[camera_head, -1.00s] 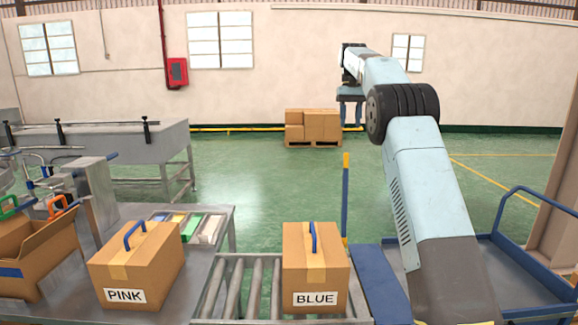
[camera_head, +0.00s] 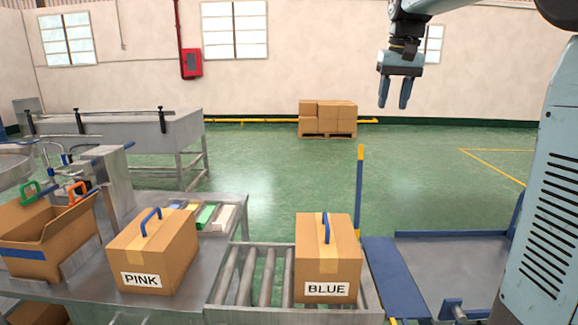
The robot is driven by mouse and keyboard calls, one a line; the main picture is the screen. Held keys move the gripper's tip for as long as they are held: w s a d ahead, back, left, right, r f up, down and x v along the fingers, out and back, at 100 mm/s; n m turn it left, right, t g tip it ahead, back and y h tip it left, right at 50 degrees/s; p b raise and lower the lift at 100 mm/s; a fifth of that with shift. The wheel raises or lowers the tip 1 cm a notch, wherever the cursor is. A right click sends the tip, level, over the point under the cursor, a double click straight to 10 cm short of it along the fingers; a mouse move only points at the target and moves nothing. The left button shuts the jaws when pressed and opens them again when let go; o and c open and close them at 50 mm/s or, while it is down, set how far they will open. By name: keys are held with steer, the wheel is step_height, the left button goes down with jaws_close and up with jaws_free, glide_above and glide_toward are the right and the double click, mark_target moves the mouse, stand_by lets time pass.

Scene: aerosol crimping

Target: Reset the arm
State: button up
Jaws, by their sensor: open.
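My gripper (camera_head: 395,95) hangs in the air at the upper right of the head view, fingers pointing down. Its two blue fingers are apart with nothing between them. It is well above the floor and clear of the boxes. My arm comes in from the upper right corner, and a large pale blue link of mine fills the right edge.
A box labelled BLUE (camera_head: 343,262) stands on the roller conveyor (camera_head: 232,272). A box labelled PINK (camera_head: 180,255) and an open carton (camera_head: 30,258) stand on the metal table to the left. A blue post (camera_head: 359,195) stands right of the conveyor. The middle floor is clear.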

steer(key=s+f+t, duration=0.1)
steer(key=s+f, duration=0.4)
steer(key=s, duration=0.4)
steer(key=s+a+f+t, duration=0.1)
steer(key=s+f, duration=0.5)
steer(key=s, duration=0.4)
steer(key=s+f+t, duration=0.1)
steer(key=s+f, duration=0.5)
steer(key=s, duration=0.3)
steer(key=shift+s+a+n+t, duration=0.15)
steer(key=shift+a+n+t, duration=0.15)
steer(key=shift+a, duration=0.05)
